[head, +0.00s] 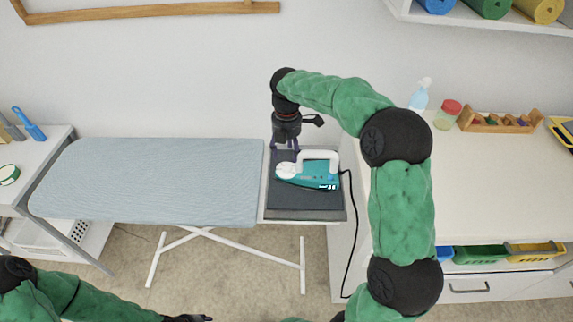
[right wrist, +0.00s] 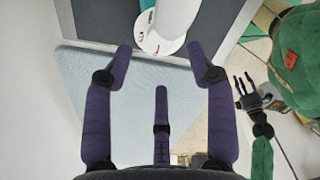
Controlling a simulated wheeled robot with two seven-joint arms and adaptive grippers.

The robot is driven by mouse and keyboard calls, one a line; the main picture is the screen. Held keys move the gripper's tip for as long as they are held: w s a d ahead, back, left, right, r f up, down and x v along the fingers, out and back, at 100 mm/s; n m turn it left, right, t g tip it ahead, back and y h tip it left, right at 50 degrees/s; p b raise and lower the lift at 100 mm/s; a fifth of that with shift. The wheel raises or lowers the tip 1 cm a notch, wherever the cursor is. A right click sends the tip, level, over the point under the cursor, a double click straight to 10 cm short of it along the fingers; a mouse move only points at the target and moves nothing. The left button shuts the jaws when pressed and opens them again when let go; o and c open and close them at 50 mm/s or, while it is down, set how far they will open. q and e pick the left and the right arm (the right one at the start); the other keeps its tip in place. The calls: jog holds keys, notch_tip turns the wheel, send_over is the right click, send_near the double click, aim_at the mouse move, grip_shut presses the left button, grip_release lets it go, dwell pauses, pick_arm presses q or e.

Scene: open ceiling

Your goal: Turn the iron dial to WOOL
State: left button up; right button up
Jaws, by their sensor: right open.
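The teal iron (head: 318,177) with a white handle lies on a dark rest pad (head: 300,204) at the right end of the ironing board. Its round white dial (head: 286,171) is at the iron's left end. My right gripper (head: 285,147) is open, pointing down just behind the dial. In the right wrist view the white dial (right wrist: 160,42) with a small red mark shows between the fingertips, with no clear contact. The dial's lettering is too small to read. My left gripper (head: 190,318) is low at the bottom edge; in the right wrist view (right wrist: 245,92) its fingers look spread and empty.
The pale blue ironing board (head: 160,180) extends left of the iron. A black cord (head: 352,230) runs down from the iron's right. A white counter (head: 490,190) at right holds a spray bottle (head: 421,93) and a red-lidded jar (head: 448,114). The wall is close behind.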

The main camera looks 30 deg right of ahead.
aim_at(286, 166)
notch_tip(286, 166, down, 6)
jog(key=shift+f+b, duration=0.1)
jog(key=shift+b, duration=0.9)
grip_shut()
